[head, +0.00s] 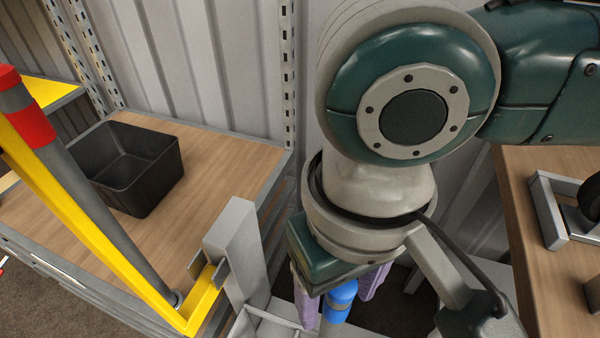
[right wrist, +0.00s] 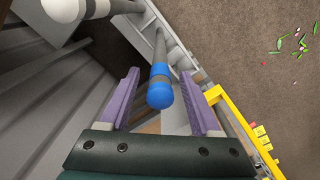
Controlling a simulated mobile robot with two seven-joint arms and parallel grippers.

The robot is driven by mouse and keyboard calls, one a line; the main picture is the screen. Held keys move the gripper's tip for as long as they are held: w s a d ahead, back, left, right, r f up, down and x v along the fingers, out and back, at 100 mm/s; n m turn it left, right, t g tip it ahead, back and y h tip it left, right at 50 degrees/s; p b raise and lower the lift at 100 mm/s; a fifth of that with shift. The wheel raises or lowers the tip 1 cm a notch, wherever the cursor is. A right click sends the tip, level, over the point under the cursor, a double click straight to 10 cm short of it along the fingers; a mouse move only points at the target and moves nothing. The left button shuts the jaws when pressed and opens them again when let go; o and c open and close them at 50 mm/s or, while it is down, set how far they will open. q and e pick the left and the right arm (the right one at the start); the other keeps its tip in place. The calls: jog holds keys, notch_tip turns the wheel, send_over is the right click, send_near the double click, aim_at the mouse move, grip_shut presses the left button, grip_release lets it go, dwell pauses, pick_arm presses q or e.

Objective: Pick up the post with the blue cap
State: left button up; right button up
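The post with the blue cap (head: 341,294) shows below my right wrist in the head view. It has a blue rounded end and a grey band. In the right wrist view the blue cap (right wrist: 160,96) lies between the two purple fingers, with its grey shaft running away behind it. My right gripper (right wrist: 162,85) is open, with a visible gap on both sides of the cap. The right gripper (head: 340,285) is partly hidden by its own wrist in the head view. My left gripper is in neither view.
A red-capped post (head: 30,115) leans beside a yellow bar (head: 100,235). A black bin (head: 150,180) sits on the wooden bench (head: 215,160). A grey upright (head: 235,250) stands left of my gripper.

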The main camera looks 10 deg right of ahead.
grip_shut()
dwell(1.2)
